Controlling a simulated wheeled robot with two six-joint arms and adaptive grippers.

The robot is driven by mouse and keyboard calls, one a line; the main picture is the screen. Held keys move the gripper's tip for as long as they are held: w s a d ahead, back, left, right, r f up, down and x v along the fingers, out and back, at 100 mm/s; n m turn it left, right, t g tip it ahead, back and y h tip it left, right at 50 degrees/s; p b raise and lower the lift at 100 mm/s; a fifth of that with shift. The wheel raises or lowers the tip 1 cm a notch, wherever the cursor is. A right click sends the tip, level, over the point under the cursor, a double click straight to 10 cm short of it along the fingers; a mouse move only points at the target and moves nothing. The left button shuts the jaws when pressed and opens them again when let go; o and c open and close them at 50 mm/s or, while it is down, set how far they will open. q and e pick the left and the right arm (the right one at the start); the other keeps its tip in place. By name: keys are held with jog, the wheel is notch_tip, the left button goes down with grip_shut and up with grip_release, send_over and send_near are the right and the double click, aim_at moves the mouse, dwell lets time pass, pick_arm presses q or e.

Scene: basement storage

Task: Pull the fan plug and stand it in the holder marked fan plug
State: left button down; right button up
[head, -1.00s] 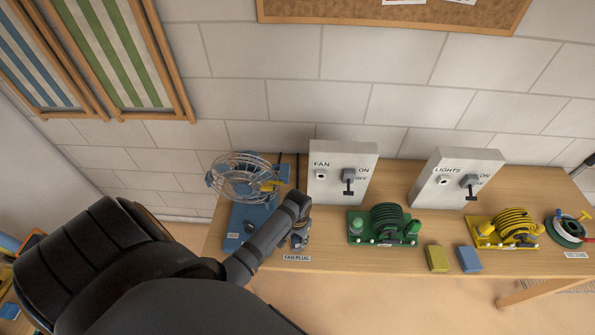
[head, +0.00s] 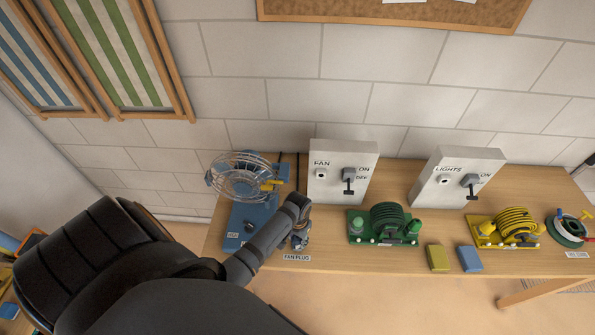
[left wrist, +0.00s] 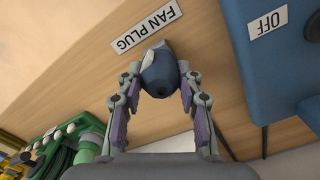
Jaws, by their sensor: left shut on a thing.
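My left gripper (head: 299,241) is at the front of the bench, just behind the FAN PLUG label (head: 296,258). In the left wrist view its fingers (left wrist: 160,90) are shut on a dark blue plug (left wrist: 162,75). The plug is close to the FAN PLUG label (left wrist: 146,29). A small pale grey piece (left wrist: 153,46) shows at the plug's far end; I cannot tell whether it is the holder or part of the plug. The blue fan (head: 238,178) stands on the left of the bench. The FAN box (head: 341,185) has a socket with no plug in it. My right gripper is out of view.
The LIGHTS box (head: 448,192) stands to the right. A green reel unit (head: 384,226), a yellow reel unit (head: 507,230) and a yellow block (head: 437,258) and blue block (head: 469,259) are on the bench (head: 330,262). The fan's blue base (left wrist: 268,60) is close beside my left gripper.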

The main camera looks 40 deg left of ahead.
pick_arm(q)
jog(key=shift+f, duration=0.65)
jog(key=c, duration=0.8)
grip_release()
jog(key=shift+r, duration=0.1)
notch_tip(320, 180, up, 12)
jog(key=shift+f, duration=0.1)
